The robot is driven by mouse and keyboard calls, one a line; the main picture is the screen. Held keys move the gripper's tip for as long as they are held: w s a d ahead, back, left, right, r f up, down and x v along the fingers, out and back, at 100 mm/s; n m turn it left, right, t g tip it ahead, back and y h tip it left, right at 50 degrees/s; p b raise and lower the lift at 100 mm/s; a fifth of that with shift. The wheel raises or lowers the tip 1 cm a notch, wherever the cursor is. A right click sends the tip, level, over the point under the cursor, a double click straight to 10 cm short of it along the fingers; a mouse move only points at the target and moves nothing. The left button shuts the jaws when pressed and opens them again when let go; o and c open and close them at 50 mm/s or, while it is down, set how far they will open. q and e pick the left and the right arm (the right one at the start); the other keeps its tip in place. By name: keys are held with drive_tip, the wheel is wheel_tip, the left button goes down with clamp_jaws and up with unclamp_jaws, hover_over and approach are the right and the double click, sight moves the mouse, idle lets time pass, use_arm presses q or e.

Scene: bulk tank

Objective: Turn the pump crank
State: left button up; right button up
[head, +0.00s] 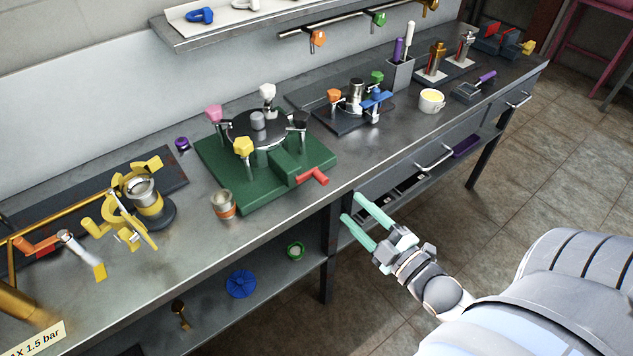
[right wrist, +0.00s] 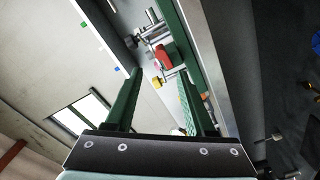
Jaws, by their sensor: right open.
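A green block device (head: 285,165) stands mid-bench with a round dark plate carrying several coloured knobs. A red crank-like handle (head: 314,176) sticks out of its front right side. A red part with a metal shaft (right wrist: 164,56) also shows between the fingers in the right wrist view. Another orange-red handle (head: 38,246) is at the left near a brass pipe; I cannot tell which one is the pump crank. My right gripper (head: 353,206) is open and empty, in front of the bench edge, lower right of the red handle and apart from it. My left gripper is not in view.
A small orange-banded cup (head: 222,204) stands by the green device. Yellow clamp parts (head: 128,222) are to the left. A white mug (head: 431,100) and a small knobbed fixture (head: 355,100) are to the right. An open drawer (head: 400,185) lies under the bench edge near my gripper.

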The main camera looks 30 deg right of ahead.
sight(322, 176)
drive_tip(key=w, duration=0.7)
drive_tip(key=w+a, duration=0.1)
drive_tip(key=w, duration=0.3)
drive_tip(key=shift+w+p, duration=0.3)
drive_tip(key=shift+p, duration=0.1)
clamp_jaws()
